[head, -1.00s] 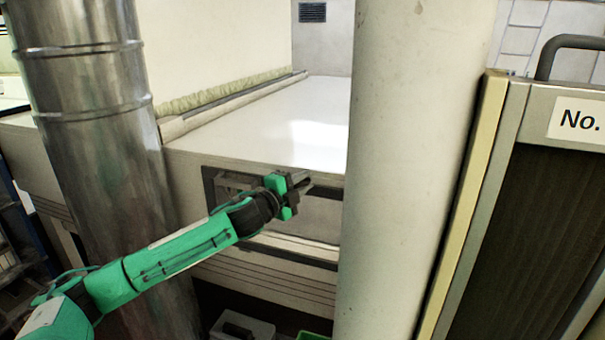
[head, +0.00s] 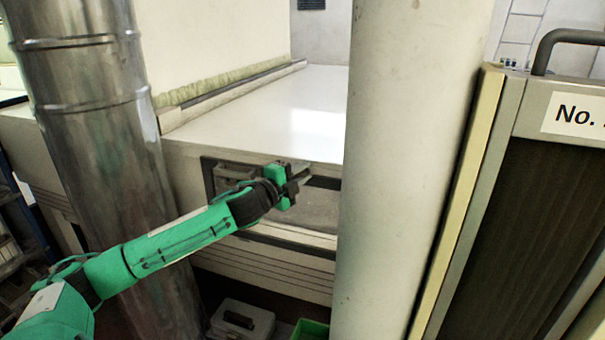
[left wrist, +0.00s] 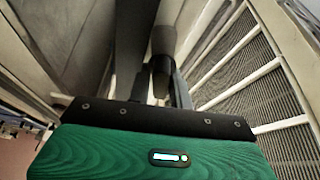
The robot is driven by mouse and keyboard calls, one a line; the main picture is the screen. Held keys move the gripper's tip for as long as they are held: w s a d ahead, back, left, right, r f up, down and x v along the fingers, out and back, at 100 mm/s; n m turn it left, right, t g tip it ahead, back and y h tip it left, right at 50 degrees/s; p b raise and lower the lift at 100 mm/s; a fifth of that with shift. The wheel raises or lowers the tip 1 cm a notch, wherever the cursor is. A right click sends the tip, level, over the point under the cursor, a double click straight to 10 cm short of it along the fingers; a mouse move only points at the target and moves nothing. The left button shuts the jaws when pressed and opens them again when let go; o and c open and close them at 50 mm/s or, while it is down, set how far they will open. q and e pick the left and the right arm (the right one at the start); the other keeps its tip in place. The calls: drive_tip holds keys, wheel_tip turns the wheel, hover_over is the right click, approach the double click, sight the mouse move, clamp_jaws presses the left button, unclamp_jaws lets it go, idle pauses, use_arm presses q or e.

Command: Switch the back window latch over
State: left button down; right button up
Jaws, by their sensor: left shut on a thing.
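My left gripper (head: 298,178) reaches in from the left to the upper edge of the dark-framed window (head: 310,208) in the pale machine's front. In the left wrist view, my left gripper (left wrist: 156,75) is shut on a dark, rounded handle-like piece (left wrist: 163,42), which I take to be the window latch. In the head view the latch is too small and too covered by the gripper to make out its position. My right gripper is in neither view.
A thick pale column (head: 395,170) stands just right of the gripper and hides the window's right end. A shiny metal duct (head: 95,130) stands at the left. A dark-panelled cabinet (head: 535,220) is at the right. A grey case (head: 240,320) and a green bin (head: 312,330) lie below.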

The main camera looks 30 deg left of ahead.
use_arm(q)
drive_tip(key=shift+f, duration=0.1)
idle(0.5)
drive_tip(key=c, duration=1.4)
unclamp_jaws()
drive_tip(key=shift+s, duration=0.1)
